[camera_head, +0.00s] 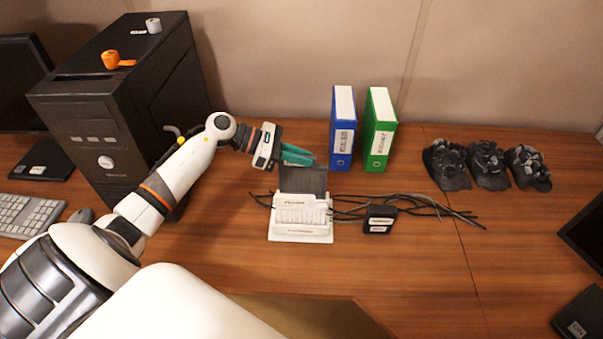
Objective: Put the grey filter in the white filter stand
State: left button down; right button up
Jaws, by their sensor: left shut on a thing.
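The grey filter (303,180) is a flat dark panel, upright in the camera_head view. My left gripper (298,156) comes in from the left and is shut on its top edge. The white filter stand (301,214) is on the wooden table, directly below the filter. The filter's lower edge meets the top of the stand in the picture. I cannot tell whether it sits inside a slot or just over or behind it. My right gripper is not in view.
Black cables (420,205) and a small black box (379,219) lie right of the stand. A blue binder (343,130) and a green binder (379,132) stand behind. A black computer tower (120,110) stands left.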

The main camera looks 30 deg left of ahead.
aim_at(293, 168)
pick_arm(q)
notch_tip(293, 168, down, 4)
jog(key=shift+p, duration=0.3)
jog(key=shift+f, duration=0.45)
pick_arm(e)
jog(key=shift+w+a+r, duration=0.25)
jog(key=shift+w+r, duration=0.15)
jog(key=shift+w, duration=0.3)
pick_arm(q)
jog(key=shift+f, duration=0.1)
jog(key=c, duration=1.4)
grip_release()
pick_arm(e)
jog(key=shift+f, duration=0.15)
